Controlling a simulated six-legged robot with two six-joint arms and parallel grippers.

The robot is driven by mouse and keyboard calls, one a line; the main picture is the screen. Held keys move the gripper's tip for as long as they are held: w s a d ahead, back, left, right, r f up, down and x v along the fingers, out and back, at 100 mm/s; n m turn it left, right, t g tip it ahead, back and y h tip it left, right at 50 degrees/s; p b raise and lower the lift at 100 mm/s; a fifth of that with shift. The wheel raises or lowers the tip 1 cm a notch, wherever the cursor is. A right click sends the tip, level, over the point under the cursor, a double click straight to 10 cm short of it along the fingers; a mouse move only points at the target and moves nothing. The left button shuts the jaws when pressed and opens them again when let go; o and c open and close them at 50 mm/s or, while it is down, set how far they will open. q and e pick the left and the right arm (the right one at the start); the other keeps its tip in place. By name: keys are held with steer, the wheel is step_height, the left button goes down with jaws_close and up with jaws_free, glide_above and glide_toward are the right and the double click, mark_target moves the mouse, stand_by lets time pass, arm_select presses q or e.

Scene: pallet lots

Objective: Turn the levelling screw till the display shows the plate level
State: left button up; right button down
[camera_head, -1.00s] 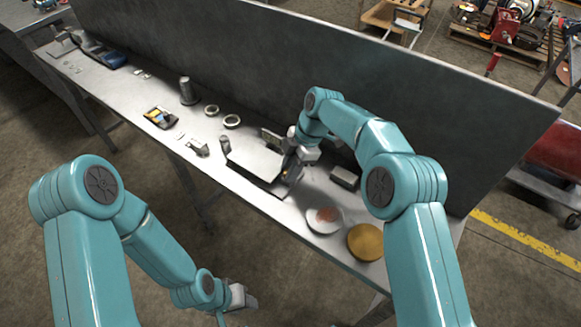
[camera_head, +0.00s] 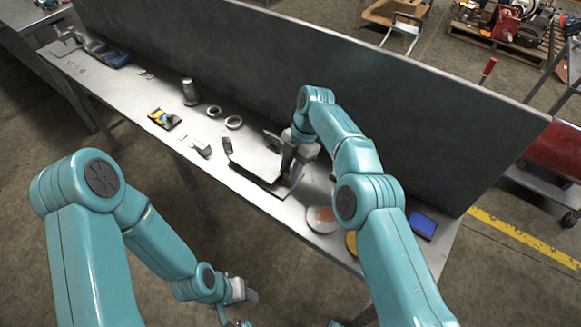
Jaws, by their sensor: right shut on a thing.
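A flat grey plate (camera_head: 252,160) on a dark base lies on the steel bench, right of the middle. A small display unit (camera_head: 272,141) stands behind the plate; it is partly covered by my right arm and I cannot read it. My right gripper (camera_head: 287,175) points down at the plate's right end and is shut on the levelling screw, which the jaws hide almost wholly. My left gripper (camera_head: 246,296) hangs low in front of the bench, away from everything; its jaws are too unclear to judge.
A red-and-white disc (camera_head: 322,219), a yellow disc (camera_head: 351,243) and a blue-topped box (camera_head: 423,224) lie to the right. Rings (camera_head: 233,122), a grey cylinder (camera_head: 190,92) and a yellow-black device (camera_head: 164,119) are left. A tall dark panel (camera_head: 330,88) closes the back.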

steer(key=c, duration=0.9)
jaws_free()
